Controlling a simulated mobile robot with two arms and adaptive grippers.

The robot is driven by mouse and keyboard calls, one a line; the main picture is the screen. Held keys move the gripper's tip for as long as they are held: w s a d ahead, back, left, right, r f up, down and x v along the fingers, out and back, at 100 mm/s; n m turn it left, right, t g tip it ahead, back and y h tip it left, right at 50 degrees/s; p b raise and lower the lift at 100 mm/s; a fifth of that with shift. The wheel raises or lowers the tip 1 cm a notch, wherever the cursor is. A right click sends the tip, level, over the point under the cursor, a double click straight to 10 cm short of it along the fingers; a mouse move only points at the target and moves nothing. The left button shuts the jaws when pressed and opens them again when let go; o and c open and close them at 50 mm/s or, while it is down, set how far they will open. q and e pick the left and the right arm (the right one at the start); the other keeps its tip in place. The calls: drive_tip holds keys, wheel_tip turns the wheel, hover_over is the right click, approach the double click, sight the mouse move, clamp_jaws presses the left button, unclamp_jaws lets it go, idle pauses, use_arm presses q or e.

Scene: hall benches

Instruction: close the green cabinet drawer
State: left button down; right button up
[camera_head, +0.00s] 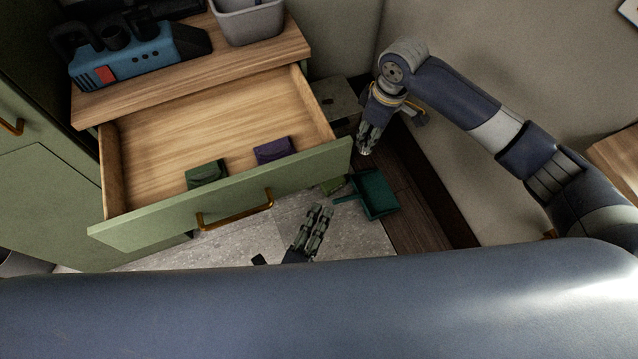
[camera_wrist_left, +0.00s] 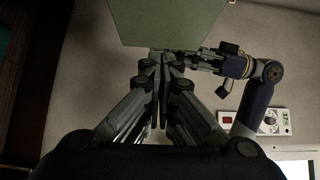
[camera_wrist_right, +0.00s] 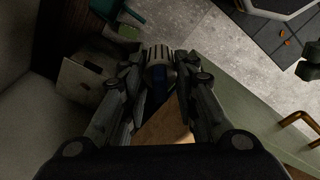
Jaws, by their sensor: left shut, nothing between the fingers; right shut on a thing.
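The green cabinet drawer (camera_head: 221,197) is pulled well open in the head view, with a wooden inside and a brass handle (camera_head: 235,213) on its front. My left gripper (camera_head: 322,210) is shut and empty in front of the drawer front, to the right of the handle and apart from it. In the left wrist view its fingers point at the green panel (camera_wrist_left: 165,20). My right gripper (camera_head: 365,149) is near the drawer's right end. In the right wrist view it is shut on a ribbed grey object (camera_wrist_right: 157,56) with a dark blue part, mostly hidden by the fingers.
A green packet (camera_head: 207,174) and a purple packet (camera_head: 273,150) lie in the drawer. A blue tool (camera_head: 140,60) and grey bin (camera_head: 250,24) stand on the wooden top. A teal dustpan (camera_head: 378,193) lies below the drawer's right end. A wall is at right.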

drive_tip(key=shift+r, duration=0.2)
drive_tip(key=shift+r+p, duration=0.25)
drive_tip(key=shift+p, duration=0.1)
use_arm(q)
drive_tip(key=shift+w+d, duration=0.15)
drive_tip(key=shift+w, duration=1.7)
drive_tip(key=shift+w+d, duration=0.1)
drive_tip(key=shift+w, duration=1.7)
drive_tip(key=shift+w, duration=0.1)
